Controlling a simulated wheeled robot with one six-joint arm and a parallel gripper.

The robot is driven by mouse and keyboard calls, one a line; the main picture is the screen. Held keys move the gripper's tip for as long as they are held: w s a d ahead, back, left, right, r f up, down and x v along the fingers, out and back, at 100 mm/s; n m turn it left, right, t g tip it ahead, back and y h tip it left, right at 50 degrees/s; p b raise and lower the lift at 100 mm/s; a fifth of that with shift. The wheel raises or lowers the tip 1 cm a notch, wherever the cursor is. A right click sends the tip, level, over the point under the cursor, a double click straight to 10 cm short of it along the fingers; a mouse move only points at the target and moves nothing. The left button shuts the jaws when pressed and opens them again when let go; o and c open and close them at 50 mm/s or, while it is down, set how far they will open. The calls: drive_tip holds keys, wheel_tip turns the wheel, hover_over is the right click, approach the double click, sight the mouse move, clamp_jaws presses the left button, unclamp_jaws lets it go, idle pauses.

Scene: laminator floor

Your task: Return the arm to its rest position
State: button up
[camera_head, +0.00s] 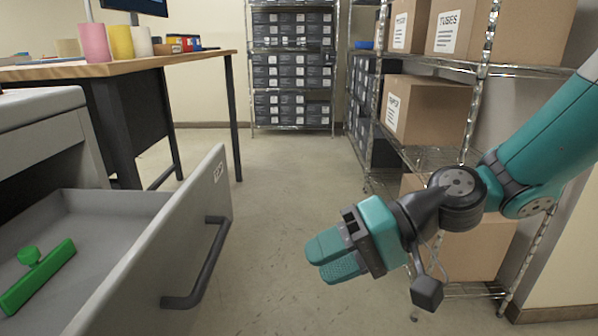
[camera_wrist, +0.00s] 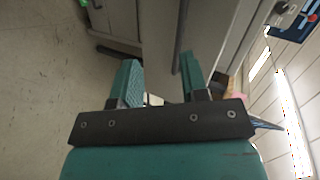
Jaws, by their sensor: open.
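My gripper (camera_head: 325,258) is teal with dark parts and hangs in the air at the lower middle right of the head view. My arm reaches in from the right edge. The two fingers are apart with nothing between them, as the wrist view (camera_wrist: 158,85) also shows. The gripper is to the right of the open drawer's handle (camera_head: 207,265) and apart from it.
A grey drawer (camera_head: 190,210) stands open at lower left, with a green object (camera_head: 38,275) inside. A wooden-topped table (camera_head: 150,64) stands behind it. Wire shelves with cardboard boxes (camera_head: 425,108) stand behind my arm at right. The floor (camera_head: 290,165) between is clear.

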drive_tip(key=s+d+r+n+h+p, duration=0.1)
drive_tip(key=s+d+r+n+h, duration=0.25)
drive_tip(key=s+d+h, duration=0.65)
wheel_tip(320, 180, up, 16)
drive_tip(key=s+y+p, duration=0.1)
drive_tip(key=p, duration=1.6)
drive_tip(key=shift+a+r+n+t, duration=0.2)
drive_tip(key=shift+a+n+t, duration=0.05)
drive_tip(key=shift+n+t, duration=0.15)
